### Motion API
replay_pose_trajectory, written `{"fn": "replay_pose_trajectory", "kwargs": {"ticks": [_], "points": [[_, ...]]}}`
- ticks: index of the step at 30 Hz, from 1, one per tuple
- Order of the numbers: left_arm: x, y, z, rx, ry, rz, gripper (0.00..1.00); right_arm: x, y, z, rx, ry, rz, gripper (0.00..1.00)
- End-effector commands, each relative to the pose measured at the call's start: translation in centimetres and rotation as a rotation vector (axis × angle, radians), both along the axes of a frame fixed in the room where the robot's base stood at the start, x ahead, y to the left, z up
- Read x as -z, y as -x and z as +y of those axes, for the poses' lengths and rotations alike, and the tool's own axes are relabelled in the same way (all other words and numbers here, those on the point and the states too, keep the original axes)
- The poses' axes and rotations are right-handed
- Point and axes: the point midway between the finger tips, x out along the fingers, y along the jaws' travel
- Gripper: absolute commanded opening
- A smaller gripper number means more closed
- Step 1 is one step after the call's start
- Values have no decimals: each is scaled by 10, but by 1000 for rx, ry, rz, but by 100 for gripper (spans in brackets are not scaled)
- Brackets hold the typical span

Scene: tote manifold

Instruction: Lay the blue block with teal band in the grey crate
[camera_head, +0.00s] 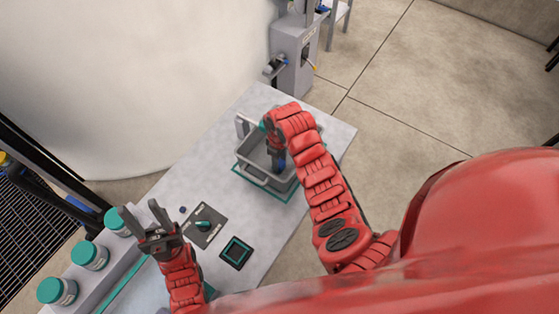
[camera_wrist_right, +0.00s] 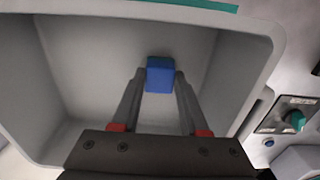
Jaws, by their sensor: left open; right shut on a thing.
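The grey crate (camera_head: 252,172) stands on the light table, inside a teal outline, and its inside fills much of the right wrist view (camera_wrist_right: 85,65). My right gripper (camera_wrist_right: 159,78) is shut on the blue block (camera_wrist_right: 160,75) and holds it inside the crate's opening. Whether the block touches the crate floor cannot be told. My left gripper (camera_head: 147,220) is open and empty above the table's near left part.
A dark panel with a teal knob (camera_head: 203,224) and a dark square pad with a teal edge (camera_head: 236,253) lie on the table. Several teal-lidded jars (camera_head: 90,256) stand at the left. A grey machine (camera_head: 293,60) stands beyond the table's far end.

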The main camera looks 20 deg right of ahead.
Motion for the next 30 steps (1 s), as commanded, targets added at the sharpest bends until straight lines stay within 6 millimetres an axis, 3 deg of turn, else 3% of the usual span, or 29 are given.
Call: {"fn": "replay_pose_trajectory", "kwargs": {"ticks": [2, 3, 7, 20, 25, 30], "points": [[5, 0, 0, 0, 0, 1, 50, 5, 0, 0, 1, 0, 0, 0], [3, 0, 0, 0, 0, 0, 50, 3, 0, 0, 0, 0, 0, 51], [2, 0, 0, 0, 0, 0, 50, 2, 0, 0, 0, 0, 0, 74], [-4, 0, 0, 0, 0, 0, 50, -5, 0, 0, 0, 0, 0, 74], [-17, 0, 0, 0, 0, 0, 50, -30, 0, 0, 0, 0, 0, 74], [-34, 0, 0, 0, 0, 1, 50, -69, 0, 0, 1, -1, -2, 74]]}}
